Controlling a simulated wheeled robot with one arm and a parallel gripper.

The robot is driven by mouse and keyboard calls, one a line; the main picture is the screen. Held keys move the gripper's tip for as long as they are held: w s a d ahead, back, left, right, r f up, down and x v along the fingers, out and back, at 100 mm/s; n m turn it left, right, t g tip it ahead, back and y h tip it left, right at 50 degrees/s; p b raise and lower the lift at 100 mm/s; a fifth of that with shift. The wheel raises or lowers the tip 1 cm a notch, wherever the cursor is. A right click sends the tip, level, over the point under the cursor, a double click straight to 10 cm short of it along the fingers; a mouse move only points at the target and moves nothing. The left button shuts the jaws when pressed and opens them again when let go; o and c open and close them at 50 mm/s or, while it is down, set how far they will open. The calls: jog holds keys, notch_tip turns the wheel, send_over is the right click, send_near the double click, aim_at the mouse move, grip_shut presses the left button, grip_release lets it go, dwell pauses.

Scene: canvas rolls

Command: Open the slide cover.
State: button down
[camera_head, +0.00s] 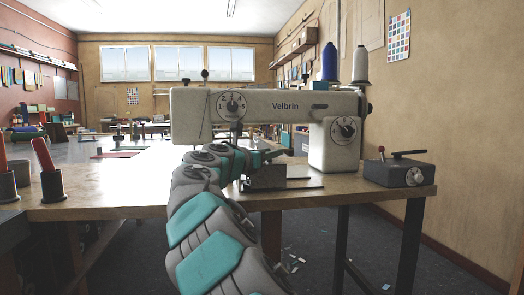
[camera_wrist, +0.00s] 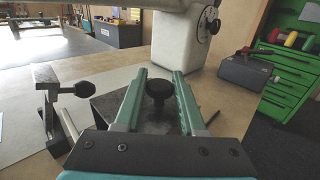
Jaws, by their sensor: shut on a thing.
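The sewing machine (camera_head: 265,106), white and marked Velbrin, stands on the wooden table. In the wrist view my gripper (camera_wrist: 159,73) has its two green fingers on either side of a black round knob (camera_wrist: 158,88), shut on it. The knob stands on a grey metal plate (camera_wrist: 155,127), which looks like the slide cover; my fingers hide parts of it. In the head view my gripper (camera_head: 272,154) is under the machine's arm, above the metal bed (camera_head: 265,179), and the knob is hidden there.
A metal post with a black thumbscrew (camera_wrist: 84,90) stands close left of my fingers. The machine's white column (camera_wrist: 178,48) is just beyond them. A grey box with a lever (camera_head: 398,171) sits at the table's right end. Red-handled tools in holders (camera_head: 52,184) stand at left.

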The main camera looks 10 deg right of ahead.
jog(key=d+p, duration=0.4)
jog(key=d, duration=0.6)
jog(key=shift+d, duration=0.3)
jog(key=c, duration=0.5)
grip_release()
jog(key=v, duration=0.7)
jog(key=shift+s+a, duration=0.3)
jog(key=shift+s, duration=0.05)
